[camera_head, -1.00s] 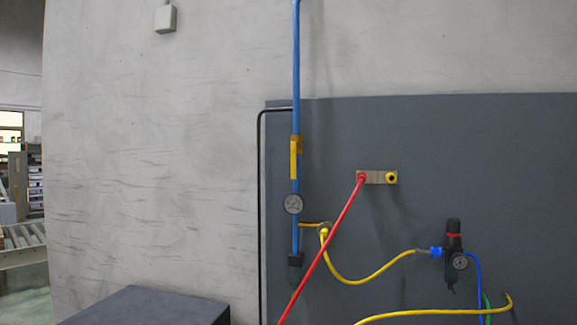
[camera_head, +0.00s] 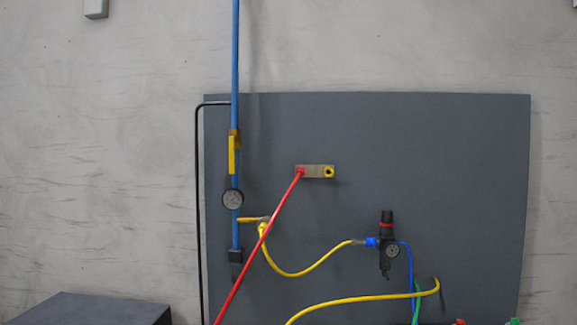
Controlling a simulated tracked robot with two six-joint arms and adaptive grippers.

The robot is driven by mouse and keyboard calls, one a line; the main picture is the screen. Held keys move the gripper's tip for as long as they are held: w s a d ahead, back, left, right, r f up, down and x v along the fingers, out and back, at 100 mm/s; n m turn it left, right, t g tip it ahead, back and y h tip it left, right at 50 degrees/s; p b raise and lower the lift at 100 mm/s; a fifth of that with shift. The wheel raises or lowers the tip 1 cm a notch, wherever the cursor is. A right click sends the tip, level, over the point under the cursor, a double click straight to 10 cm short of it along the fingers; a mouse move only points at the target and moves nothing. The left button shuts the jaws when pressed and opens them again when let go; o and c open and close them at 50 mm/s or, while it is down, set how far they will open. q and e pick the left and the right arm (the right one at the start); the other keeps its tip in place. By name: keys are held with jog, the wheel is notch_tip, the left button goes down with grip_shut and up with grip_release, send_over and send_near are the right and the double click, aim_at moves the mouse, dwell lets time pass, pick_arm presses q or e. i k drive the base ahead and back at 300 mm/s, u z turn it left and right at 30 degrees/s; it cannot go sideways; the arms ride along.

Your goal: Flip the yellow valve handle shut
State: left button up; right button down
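The yellow valve handle (camera_head: 232,156) is on the blue vertical pipe (camera_head: 236,60), left of the middle of the camera_head view. It points down, in line with the pipe, below a brass-coloured valve body (camera_head: 235,133). A round gauge (camera_head: 233,199) sits on the pipe just under the handle. Neither of my grippers shows in this view.
A dark grey panel (camera_head: 450,180) backs the pipe. A red hose (camera_head: 256,250) runs down from a small plate (camera_head: 315,171). A dark box top (camera_head: 90,310) is at lower left.

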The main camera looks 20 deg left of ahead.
aim_at(232, 138)
jog(key=u, duration=1.3)
jog(key=i, duration=0.1)
jog(key=z, duration=2.05)
jog(key=k, duration=2)
jog(key=u, duration=1.3)
jog(key=i, duration=1.2)
